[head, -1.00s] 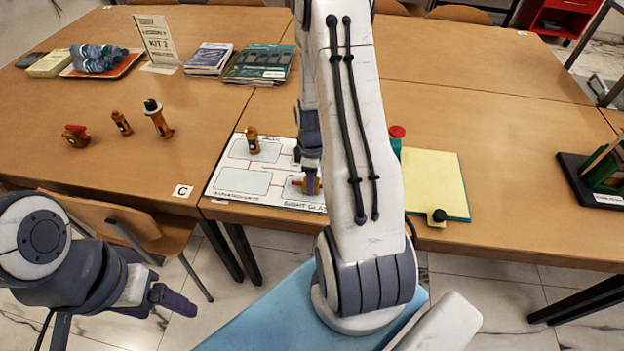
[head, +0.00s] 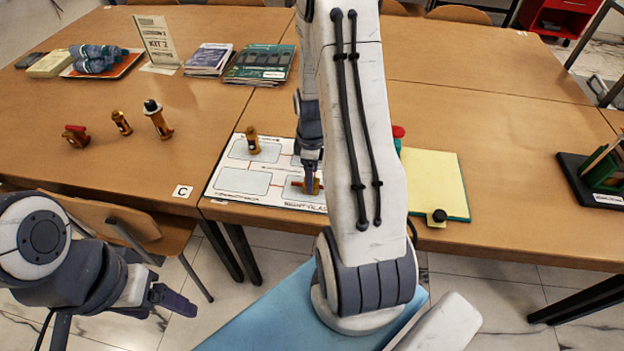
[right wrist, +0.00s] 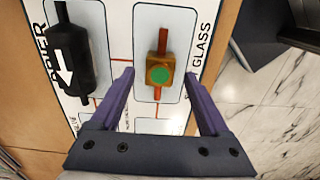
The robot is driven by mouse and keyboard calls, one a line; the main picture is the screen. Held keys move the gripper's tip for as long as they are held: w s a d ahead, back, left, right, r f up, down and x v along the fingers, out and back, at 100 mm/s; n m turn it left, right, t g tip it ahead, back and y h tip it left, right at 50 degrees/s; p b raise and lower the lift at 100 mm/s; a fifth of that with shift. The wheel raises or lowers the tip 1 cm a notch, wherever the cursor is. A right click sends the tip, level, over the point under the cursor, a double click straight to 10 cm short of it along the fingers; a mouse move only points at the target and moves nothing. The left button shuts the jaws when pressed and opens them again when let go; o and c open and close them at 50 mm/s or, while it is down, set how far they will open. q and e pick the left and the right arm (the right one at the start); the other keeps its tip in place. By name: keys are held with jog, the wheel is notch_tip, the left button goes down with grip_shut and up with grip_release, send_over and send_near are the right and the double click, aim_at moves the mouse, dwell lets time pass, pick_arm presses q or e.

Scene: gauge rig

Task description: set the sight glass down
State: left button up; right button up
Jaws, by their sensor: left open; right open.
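The sight glass (right wrist: 160,72), a small brass block with a green round window and copper-red ends, lies on the outlined box marked "SIGHT GLASS" on the white printed mat (right wrist: 118,45). In the head view it is mostly hidden behind my right gripper (head: 311,178), at the mat's near right part. In the right wrist view my right gripper (right wrist: 159,76) is open, with one finger on each side of the sight glass and a gap to both. My left gripper (head: 172,300) is open and empty, low at the left, away from the tables.
A black part with a white arrow (right wrist: 72,55) lies in the neighbouring box. A brass fitting (head: 252,140) stands at the mat's far left. Several brass parts, including a tall one (head: 157,120), stand on the left table. A yellow pad (head: 435,185) lies right of my arm.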

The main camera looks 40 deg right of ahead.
notch_tip(320, 180, up, 9)
jog(key=a+r, duration=0.4)
jog(key=a, duration=0.7)
jog(key=s+a+r, duration=0.2)
jog(key=s+a, duration=0.6)
jog(key=a, duration=0.2)
jog(key=s+a+r+y, duration=0.1)
jog(key=s+a+r, duration=0.2)
jog(key=s+a, duration=0.5)
jog(key=shift+s+a+r+m, duration=0.15)
jog(key=shift+a+r+m, duration=0.25)
jog(key=shift+a, duration=0.55)
